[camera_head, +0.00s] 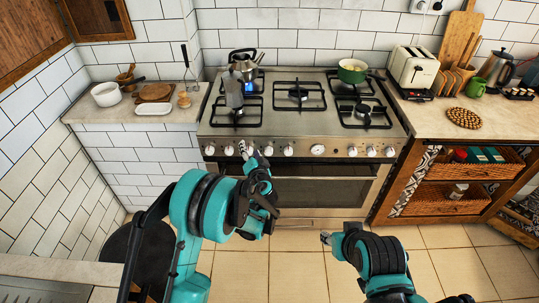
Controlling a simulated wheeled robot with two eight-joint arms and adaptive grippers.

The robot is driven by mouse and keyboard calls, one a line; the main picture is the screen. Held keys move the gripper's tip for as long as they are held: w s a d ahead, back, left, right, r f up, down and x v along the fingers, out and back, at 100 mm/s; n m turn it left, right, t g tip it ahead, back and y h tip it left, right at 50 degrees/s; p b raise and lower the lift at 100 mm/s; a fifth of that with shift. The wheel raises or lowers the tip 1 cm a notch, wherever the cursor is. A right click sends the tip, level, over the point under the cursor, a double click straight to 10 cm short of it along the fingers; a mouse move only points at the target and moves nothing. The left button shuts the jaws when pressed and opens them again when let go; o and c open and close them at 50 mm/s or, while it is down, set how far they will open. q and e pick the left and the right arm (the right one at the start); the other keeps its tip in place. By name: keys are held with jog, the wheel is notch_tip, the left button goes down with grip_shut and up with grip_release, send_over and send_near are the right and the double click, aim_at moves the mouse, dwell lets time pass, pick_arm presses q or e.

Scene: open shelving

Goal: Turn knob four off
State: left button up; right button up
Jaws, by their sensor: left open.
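The stove (300,110) has a row of white knobs along its front panel, with a larger round dial (318,150) among them. Counting from the left, the fourth knob (268,151) is just right of my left gripper's fingertips. My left gripper (250,154) is open, its fingers close to the panel around the third and fourth knobs. I cannot tell whether it touches a knob, and it partly covers that area. A blue flame (249,87) shows at the back left burner by the kettle (244,64). My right gripper (326,238) is low, away from the stove; its fingers are unclear.
A moka pot (234,92) stands on the front left burner and a green pot (352,70) on the back right one. The oven handle (325,170) runs below the knobs. Counters flank the stove, with a toaster (413,68) on the right. The tiled floor in front is clear.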

aim_at(269, 153)
pick_arm(q)
jog(key=d+f+m+t+h, duration=0.2)
jog(key=d+f+m, duration=0.1)
jog(key=d+f, duration=0.6)
jog(key=w, duration=0.2)
jog(key=w+a+b, duration=0.1)
jog(key=w, duration=0.2)
jog(key=w+b, duration=0.1)
jog(key=w, duration=0.1)
jog(key=shift+w+a+f, duration=0.3)
jog(key=shift+f, duration=0.1)
